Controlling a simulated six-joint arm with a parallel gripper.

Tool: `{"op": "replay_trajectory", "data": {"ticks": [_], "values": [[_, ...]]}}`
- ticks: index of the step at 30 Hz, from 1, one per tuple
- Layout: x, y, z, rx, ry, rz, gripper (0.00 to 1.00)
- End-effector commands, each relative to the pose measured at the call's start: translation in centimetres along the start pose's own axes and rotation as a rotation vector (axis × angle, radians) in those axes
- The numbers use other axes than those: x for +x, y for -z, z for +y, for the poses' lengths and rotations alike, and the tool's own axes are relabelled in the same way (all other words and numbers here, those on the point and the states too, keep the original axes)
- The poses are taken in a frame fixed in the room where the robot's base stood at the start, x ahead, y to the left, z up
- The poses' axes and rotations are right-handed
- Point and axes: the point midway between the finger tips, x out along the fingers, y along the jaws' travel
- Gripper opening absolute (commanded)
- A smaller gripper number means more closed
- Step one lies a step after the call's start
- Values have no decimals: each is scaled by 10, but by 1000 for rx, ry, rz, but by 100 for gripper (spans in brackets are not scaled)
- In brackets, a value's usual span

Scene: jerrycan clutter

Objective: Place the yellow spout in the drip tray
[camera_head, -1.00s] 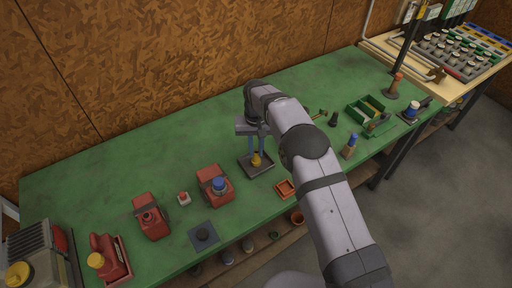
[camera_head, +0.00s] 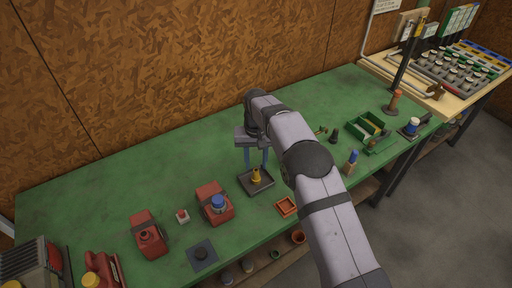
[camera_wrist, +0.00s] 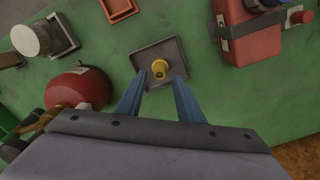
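The yellow spout (camera_head: 256,175) stands in the dark drip tray (camera_head: 268,186) near the middle of the bench. In the wrist view the spout (camera_wrist: 160,69) is roughly upright inside the tray (camera_wrist: 176,48), with its round opening facing the camera. My gripper (camera_head: 256,166) is above the tray, pointing down. Its two blue fingers are apart, and the wrist view shows nothing held between the fingertips (camera_wrist: 156,82). The spout lies just beyond the fingertips. The underside of the spout is hidden.
A red jerrycan with a blue cap (camera_head: 214,204) stands left of the tray, and another red can (camera_head: 148,236) is farther left. An orange tray (camera_head: 286,207) lies to the right. A green bin (camera_head: 368,131) is farther right. The bench behind my gripper is clear.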

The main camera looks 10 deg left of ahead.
Motion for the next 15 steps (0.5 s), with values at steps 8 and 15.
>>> {"op": "replay_trajectory", "data": {"ticks": [8,15], "values": [[-50,1,0,0,2,6,34],[-84,1,0,0,1,2,34]]}}
